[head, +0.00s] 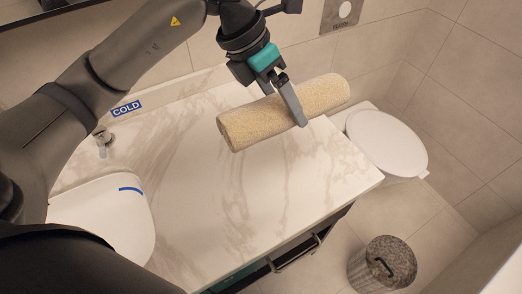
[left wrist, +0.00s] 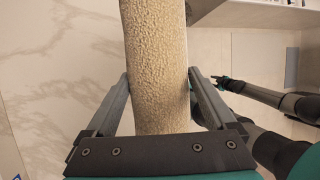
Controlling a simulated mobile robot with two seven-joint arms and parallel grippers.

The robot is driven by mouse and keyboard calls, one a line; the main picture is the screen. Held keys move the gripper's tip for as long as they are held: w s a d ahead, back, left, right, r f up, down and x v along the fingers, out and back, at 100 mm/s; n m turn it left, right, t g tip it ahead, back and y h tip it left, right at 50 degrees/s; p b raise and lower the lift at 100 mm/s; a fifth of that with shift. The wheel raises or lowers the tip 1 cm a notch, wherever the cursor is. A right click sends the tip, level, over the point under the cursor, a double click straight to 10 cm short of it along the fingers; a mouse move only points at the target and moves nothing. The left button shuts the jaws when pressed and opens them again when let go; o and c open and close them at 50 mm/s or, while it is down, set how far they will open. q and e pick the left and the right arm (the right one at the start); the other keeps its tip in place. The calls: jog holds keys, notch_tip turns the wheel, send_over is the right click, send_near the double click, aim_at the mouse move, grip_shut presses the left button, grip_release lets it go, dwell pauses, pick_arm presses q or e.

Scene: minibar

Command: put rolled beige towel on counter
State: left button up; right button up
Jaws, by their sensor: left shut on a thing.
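The rolled beige towel (head: 262,122) is held in my left gripper (head: 290,102) over the right part of the marble counter (head: 190,190) in the head view. One end of the roll reaches out towards the toilet side. In the left wrist view the towel (left wrist: 157,70) runs between the two fingers of my left gripper (left wrist: 158,90), which are shut on its sides. I cannot tell whether the towel touches the counter or hangs just above it. My right gripper does not show clearly in the head view.
A white sink (head: 105,220) and a tap (head: 103,140) are at the left of the counter, by a COLD label (head: 126,109). A toilet (head: 388,140) stands beyond the counter's right end. A bin (head: 383,265) stands on the floor. The middle of the counter is clear.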

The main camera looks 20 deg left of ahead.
pick_arm(q)
notch_tip(320, 180, down, 14)
jog(key=shift+s+b, duration=0.1)
jog(key=shift+b, duration=0.85)
jog(key=shift+f+b, duration=0.35)
jog(key=shift+f, duration=2)
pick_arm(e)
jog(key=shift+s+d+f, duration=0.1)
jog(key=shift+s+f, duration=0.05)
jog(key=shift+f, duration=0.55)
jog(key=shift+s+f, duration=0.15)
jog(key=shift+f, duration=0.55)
pick_arm(q)
jog(key=o, duration=1.2)
jog(key=shift+f, duration=0.1)
jog(key=shift+o, duration=0.2)
jog(key=shift+a+r, duration=0.15)
jog(key=shift+r, duration=0.3)
jog(key=p+v, duration=0.1)
jog(key=v, duration=1)
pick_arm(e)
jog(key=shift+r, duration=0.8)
